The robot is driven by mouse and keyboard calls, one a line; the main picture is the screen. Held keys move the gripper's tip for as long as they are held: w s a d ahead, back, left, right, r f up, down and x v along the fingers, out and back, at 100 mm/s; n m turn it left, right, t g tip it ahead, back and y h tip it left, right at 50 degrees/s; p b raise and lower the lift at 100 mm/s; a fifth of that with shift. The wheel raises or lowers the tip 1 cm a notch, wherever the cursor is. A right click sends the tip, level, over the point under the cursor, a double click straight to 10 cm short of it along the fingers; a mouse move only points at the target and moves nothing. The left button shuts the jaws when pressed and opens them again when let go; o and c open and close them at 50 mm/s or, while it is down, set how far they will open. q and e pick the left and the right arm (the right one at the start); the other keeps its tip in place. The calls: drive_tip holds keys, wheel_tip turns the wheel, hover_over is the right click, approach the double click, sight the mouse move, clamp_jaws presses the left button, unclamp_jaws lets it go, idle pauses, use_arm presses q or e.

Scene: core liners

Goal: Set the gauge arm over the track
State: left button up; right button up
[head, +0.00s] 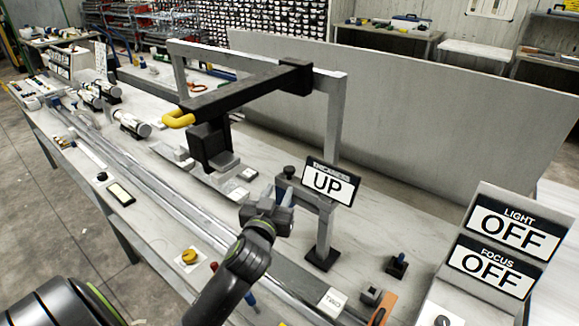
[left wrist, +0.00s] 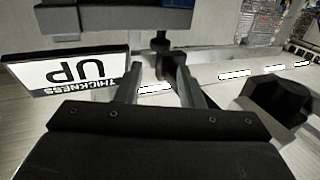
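The thickness gauge stands on a grey post (head: 325,235) with a sign reading "THICKNESS UP" (head: 330,183); the sign shows upside down in the left wrist view (left wrist: 75,73). A short grey gauge arm (head: 305,194) reaches left from the post, with a dark knob (head: 289,172) at its end. My left gripper (head: 283,194) is close by the knob end. In the left wrist view its fingers (left wrist: 158,80) are apart, with the dark knob piece (left wrist: 168,62) between or just beyond them; contact cannot be told. The long metal track (head: 150,185) runs along the bench. My right gripper is not in view.
A panel reading "LIGHT OFF" and "FOCUS OFF" (head: 497,250) stands at right. A yellow knob (head: 189,256) is on the front edge.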

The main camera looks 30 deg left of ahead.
sight(288, 172)
use_arm(q)
drive_tip(key=p+x, duration=0.1)
drive_tip(key=x, duration=0.8)
drive_tip(key=shift+w+p, duration=0.1)
drive_tip(key=shift+p, duration=0.3)
drive_tip(key=shift+w+a, duration=0.2)
drive_tip(key=shift+w, duration=0.4)
clamp_jaws()
